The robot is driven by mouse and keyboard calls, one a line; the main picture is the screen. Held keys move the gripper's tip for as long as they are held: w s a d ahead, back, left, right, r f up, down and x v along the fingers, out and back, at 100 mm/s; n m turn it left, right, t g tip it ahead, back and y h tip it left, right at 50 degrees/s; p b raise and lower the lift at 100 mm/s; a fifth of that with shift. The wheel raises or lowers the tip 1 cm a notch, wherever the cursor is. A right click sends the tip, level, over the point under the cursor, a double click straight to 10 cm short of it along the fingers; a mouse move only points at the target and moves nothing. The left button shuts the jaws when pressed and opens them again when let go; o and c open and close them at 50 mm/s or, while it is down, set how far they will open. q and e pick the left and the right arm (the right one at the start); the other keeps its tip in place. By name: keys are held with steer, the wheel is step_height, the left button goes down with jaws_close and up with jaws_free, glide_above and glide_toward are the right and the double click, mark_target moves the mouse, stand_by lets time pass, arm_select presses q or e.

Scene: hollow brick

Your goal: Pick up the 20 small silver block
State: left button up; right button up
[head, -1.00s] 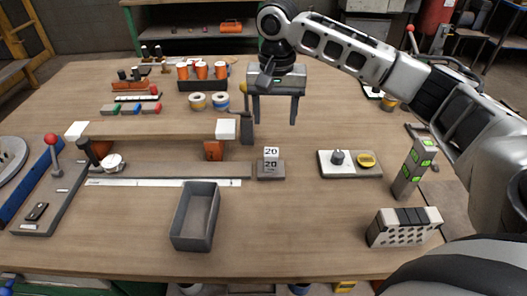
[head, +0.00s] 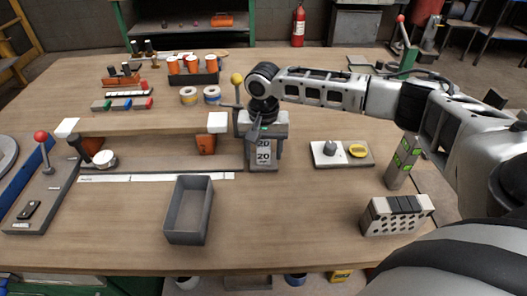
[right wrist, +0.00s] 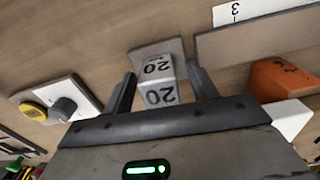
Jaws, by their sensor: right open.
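The small silver block marked 20 (head: 263,154) stands on a grey base plate on the table, a little right of the middle of the bench in the head view. It also shows in the right wrist view (right wrist: 156,80), with "20" on two faces. My right gripper (head: 263,160) is open, its fingers pointing down on either side of the block. In the right wrist view my right gripper (right wrist: 160,80) has the block between its two fingers, with gaps on both sides. My left gripper is not in view.
A grey open bin (head: 188,212) stands at the front. A wooden shelf (head: 145,124) with a white end block (head: 218,122) is close to the left. A knob panel (head: 341,154) lies to the right, with a green-lit post (head: 403,162) beyond it.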

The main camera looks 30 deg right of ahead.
steer(key=c, duration=1.3)
steer(key=shift+o, duration=0.2)
steer(key=shift+r, duration=0.1)
